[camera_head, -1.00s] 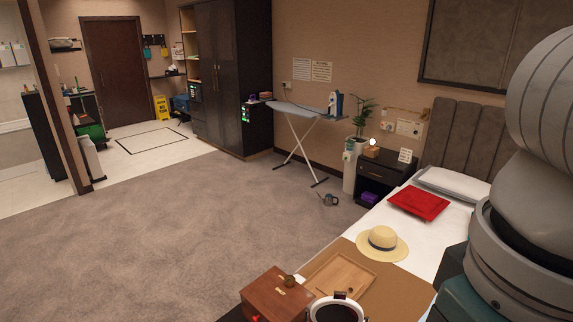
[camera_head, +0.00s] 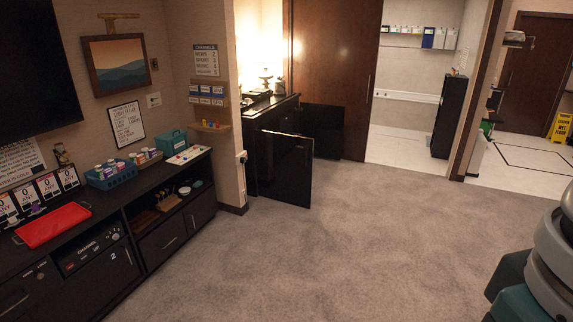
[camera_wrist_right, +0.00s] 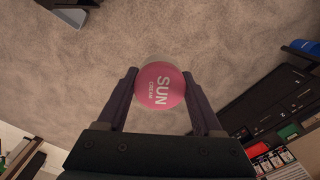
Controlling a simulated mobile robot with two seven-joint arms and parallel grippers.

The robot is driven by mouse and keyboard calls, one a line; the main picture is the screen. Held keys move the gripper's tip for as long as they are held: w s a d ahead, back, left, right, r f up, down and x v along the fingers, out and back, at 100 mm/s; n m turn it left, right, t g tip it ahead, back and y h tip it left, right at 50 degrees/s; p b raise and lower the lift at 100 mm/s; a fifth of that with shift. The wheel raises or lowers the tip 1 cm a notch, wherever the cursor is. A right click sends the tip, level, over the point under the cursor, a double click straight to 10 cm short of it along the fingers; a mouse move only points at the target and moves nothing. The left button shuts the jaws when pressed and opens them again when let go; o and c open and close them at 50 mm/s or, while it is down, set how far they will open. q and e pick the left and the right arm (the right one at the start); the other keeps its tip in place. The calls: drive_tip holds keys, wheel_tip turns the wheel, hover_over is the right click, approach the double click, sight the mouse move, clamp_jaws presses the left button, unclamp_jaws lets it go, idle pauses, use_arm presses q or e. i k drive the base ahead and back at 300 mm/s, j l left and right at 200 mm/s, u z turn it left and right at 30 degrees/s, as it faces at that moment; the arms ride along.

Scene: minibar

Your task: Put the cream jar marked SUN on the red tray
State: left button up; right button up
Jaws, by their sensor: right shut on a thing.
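In the right wrist view a round pink jar lid (camera_wrist_right: 160,85) reads SUN CREAM. My right gripper (camera_wrist_right: 162,90) is shut on this jar, with a dark finger on each side of it and carpet behind. The red tray (camera_head: 53,224) lies on the dark low cabinet at the left of the head view. The jar and the right gripper do not show in the head view. My left gripper is in neither view.
The dark cabinet (camera_head: 168,237) runs along the left wall. An open dark door (camera_head: 286,168) juts into the room. The carpet in the middle is clear.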

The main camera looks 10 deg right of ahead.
sight(52, 221)
drive_tip(key=i+j+u, duration=0.6)
drive_tip(key=i, duration=0.3)
drive_tip(key=i+j+u, duration=0.15)
drive_tip(key=i+u, duration=0.15)
drive_tip(key=i, duration=0.15)
drive_tip(key=i+u, duration=0.3)
drive_tip(key=i, duration=0.2)
drive_tip(key=i+u, duration=0.1)
drive_tip(key=i, duration=0.55)
drive_tip(key=i+l+u, duration=0.15)
drive_tip(key=i, duration=0.55)
drive_tip(key=i+l+u, duration=0.1)
drive_tip(key=i, duration=0.55)
drive_tip(key=i+l+u, duration=0.2)
drive_tip(key=i+u, duration=0.2)
drive_tip(key=i+l+u, duration=0.4)
